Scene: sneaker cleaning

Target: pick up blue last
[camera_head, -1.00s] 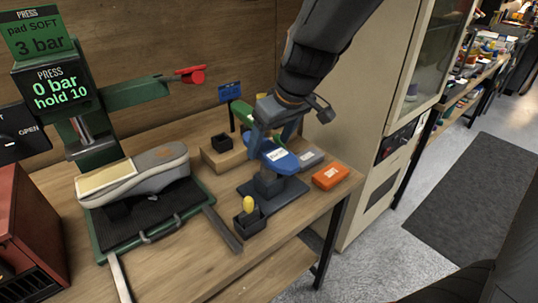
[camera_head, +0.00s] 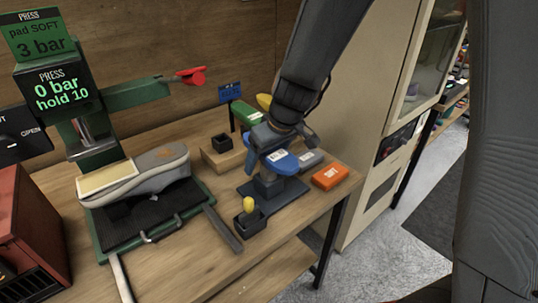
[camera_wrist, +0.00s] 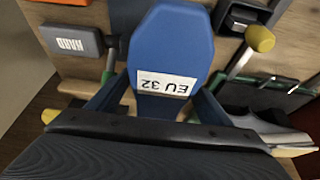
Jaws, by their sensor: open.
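The blue last (camera_head: 284,162) rests on a dark stand (camera_head: 262,192) near the right end of the bench. In the wrist view the blue last (camera_wrist: 172,40) carries a white label reading "EU 32", upside down. My gripper (camera_head: 262,145) is open at the blue last, reaching down from above. In the wrist view its two blue fingers (camera_wrist: 160,92) lie on either side of the last's near end. I cannot tell whether they touch it. The near end of the last is partly hidden by my gripper.
A grey "HARD" block (camera_wrist: 70,41) and an orange block (camera_head: 330,177) lie right of the stand. A black cup with a yellow-tipped item (camera_head: 249,206) stands in front. Green (camera_head: 246,113) and yellow (camera_head: 264,101) pieces are behind. A grey shoe (camera_head: 160,172) sits in the press at left.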

